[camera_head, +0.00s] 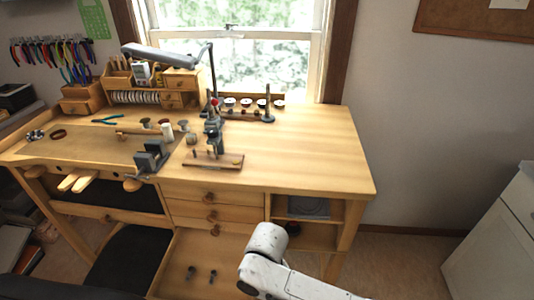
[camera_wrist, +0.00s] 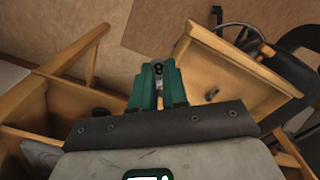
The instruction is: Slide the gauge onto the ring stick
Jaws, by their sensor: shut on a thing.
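In the wrist view my gripper (camera_wrist: 158,80) has green fingers nearly together. They are shut on a small dark metal piece (camera_wrist: 158,69), seemingly the gauge, which is mostly hidden between them. In the head view my white arm reaches in at the lower middle, in front of the workbench, and the gripper is hidden there. A dark upright post on a round base (camera_head: 268,106), which looks like the ring stick, stands on the bench near the window. The gripper is away from it, and the post does not show in the wrist view.
The wooden workbench (camera_head: 310,150) has a clear right half. A small tool on a wooden board (camera_head: 212,160) and a dark vise (camera_head: 151,158) stand left of it. An open drawer (camera_head: 175,285) holds small knobbed items; it also shows in the wrist view (camera_wrist: 235,75). A lamp (camera_head: 160,54) overhangs the back left.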

